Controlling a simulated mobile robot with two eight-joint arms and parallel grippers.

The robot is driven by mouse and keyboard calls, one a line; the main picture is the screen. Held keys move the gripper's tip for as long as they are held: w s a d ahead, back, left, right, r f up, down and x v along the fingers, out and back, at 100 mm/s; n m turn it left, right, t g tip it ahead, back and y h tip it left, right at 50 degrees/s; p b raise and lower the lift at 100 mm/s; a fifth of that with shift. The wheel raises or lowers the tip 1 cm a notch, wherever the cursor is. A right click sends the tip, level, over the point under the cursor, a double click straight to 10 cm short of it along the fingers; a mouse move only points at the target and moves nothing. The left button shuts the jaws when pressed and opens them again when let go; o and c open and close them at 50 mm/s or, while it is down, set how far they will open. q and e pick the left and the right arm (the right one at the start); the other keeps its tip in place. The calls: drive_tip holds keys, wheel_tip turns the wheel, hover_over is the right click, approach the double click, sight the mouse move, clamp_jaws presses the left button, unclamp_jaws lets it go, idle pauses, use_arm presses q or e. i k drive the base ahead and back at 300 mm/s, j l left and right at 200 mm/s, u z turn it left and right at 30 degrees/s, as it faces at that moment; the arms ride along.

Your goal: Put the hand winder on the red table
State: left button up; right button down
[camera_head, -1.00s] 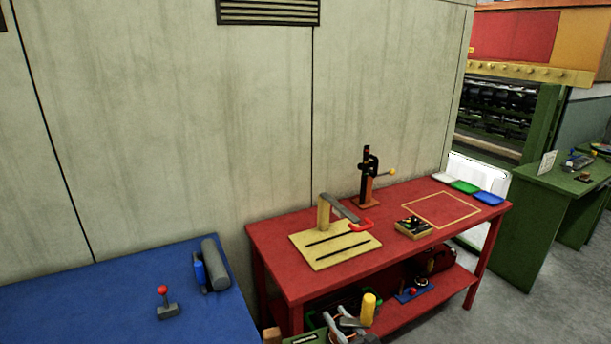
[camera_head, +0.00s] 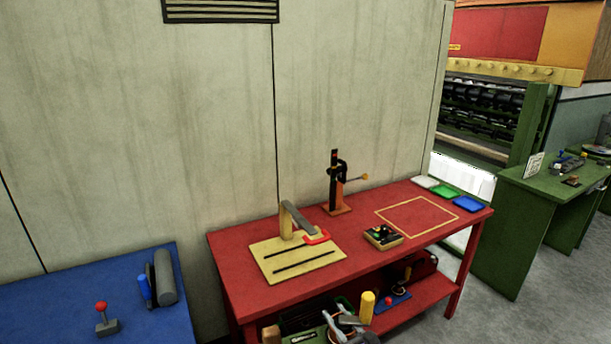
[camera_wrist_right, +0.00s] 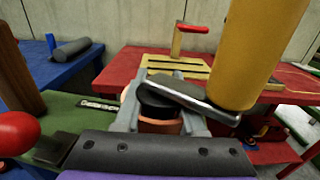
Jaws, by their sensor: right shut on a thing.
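The hand winder shows at the bottom of the head view, with its yellow grip (camera_head: 367,305) upright. In the right wrist view its yellow grip (camera_wrist_right: 258,50) stands on a metal crank arm over a dark hub. My right gripper (camera_head: 343,326) is shut on the winder; its grey fingers (camera_wrist_right: 158,115) are around the hub in the wrist view. The red table (camera_head: 225,256) is beyond the gripper, and the held winder appears in front of its near edge. The winder's lower part is cut off by the head picture's edge. My left gripper is not in view.
The red table carries a beige slotted board (camera_head: 275,262), a black post clamp (camera_head: 335,185), a small box (camera_head: 383,237) and coloured trays (camera_head: 444,191). A yellow outlined square (camera_head: 415,217) on its top is empty. A blue table (camera_head: 50,300) stands left, a green one (camera_head: 520,205) right.

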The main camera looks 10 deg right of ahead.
sight(415, 214)
drive_tip(key=i+l, duration=0.1)
drive_tip(key=l, duration=0.3)
drive_tip(key=i+l, duration=0.1)
drive_tip(key=l, duration=0.3)
drive_tip(key=i+l, duration=0.15)
drive_tip(key=l, duration=0.3)
drive_tip(key=i+l, duration=0.1)
drive_tip(key=l, duration=0.3)
drive_tip(key=i+l, duration=0.15)
drive_tip(key=l, duration=0.25)
drive_tip(key=i+l, duration=0.2)
drive_tip(key=l, duration=0.2)
drive_tip(key=i+l, duration=0.65)
drive_tip(key=l, duration=0.15)
drive_tip(key=i+l, duration=0.65)
drive_tip(key=l, duration=0.15)
